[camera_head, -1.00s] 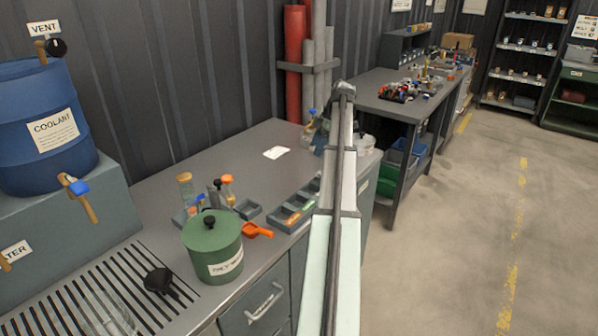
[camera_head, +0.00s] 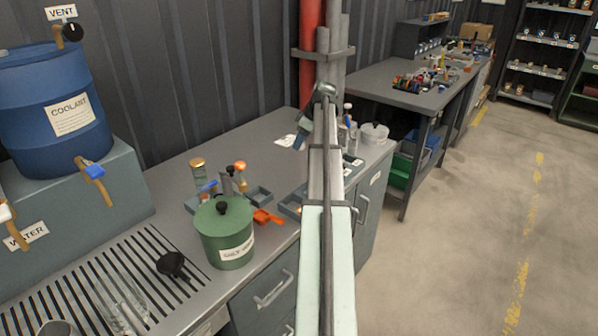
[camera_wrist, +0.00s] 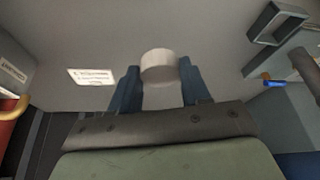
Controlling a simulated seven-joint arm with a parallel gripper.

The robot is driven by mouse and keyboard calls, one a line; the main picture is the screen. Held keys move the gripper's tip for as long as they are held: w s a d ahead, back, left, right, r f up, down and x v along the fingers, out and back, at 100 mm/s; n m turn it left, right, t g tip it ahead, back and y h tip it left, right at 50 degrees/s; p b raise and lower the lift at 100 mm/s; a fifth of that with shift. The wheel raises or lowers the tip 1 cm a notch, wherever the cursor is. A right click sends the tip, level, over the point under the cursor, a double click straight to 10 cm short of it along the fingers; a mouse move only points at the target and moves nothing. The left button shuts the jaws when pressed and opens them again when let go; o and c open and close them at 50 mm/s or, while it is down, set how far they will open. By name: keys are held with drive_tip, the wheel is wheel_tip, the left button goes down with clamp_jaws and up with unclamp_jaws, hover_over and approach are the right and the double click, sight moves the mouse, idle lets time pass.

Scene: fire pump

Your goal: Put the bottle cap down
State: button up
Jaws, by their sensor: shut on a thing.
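A pale, short round cap (camera_wrist: 159,68) sits between the two blue fingers of my gripper (camera_wrist: 158,76) in the wrist view. My gripper is shut on it. Below it is the grey bench top (camera_wrist: 215,45); the height of the gap is hard to tell. In the head view my gripper (camera_head: 299,141) is over the far part of the bench (camera_head: 240,150), beside a white paper label (camera_head: 286,139). The cap is not discernible there. The label also shows left of the fingers in the wrist view (camera_wrist: 91,76).
More bottles (camera_head: 348,125) and a white tub (camera_head: 374,134) are at the far right end.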

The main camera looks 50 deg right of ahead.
sight(298, 170)
drive_tip(key=shift+m, duration=0.4)
drive_tip(key=shift+f, duration=0.3)
drive_tip(key=shift+d+f, duration=0.1)
drive_tip(key=shift+f, duration=4.6)
drive_tip(key=o, duration=1)
drive_tip(key=shift+f, duration=0.1)
drive_tip(key=v, duration=1.2)
drive_tip(key=shift+a, duration=0.25)
